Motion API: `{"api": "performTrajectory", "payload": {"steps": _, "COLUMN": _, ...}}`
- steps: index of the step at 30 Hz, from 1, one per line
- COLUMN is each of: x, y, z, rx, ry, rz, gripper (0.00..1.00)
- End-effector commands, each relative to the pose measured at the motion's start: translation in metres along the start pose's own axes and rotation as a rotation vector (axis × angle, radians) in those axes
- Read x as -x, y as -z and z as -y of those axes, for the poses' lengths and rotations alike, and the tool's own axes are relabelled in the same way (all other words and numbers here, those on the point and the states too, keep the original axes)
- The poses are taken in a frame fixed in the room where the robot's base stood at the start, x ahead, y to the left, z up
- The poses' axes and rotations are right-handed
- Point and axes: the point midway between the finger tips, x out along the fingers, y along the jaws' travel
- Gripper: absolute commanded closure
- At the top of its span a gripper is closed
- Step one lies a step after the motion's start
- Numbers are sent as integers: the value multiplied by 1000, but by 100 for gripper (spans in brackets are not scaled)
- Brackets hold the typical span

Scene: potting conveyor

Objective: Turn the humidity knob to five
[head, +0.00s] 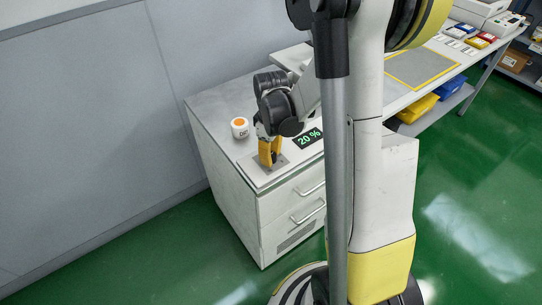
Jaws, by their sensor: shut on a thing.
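My gripper (270,153), with yellow fingers, points down at a pale panel (259,181) on top of the grey cabinet. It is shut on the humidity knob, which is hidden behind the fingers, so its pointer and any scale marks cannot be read. A dark display (309,138) just right of the gripper reads "20 %" in green digits.
A white, orange-topped object (240,128) with partly readable lettering stands left of the gripper. The cabinet (232,185) has drawers with handles. A workbench (400,97) with a yellow-bordered mat (422,68) and bins stands to the right. Green floor lies open in front.

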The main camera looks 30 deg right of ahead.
Motion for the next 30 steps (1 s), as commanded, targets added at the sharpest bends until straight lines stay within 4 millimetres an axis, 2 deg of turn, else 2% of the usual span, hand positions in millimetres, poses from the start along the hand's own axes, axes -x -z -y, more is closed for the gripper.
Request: {"api": "performTrajectory", "payload": {"steps": 30, "x": 0, "y": 0, "z": 0, "rx": -954, "ry": 0, "rz": 0, "gripper": 100}}
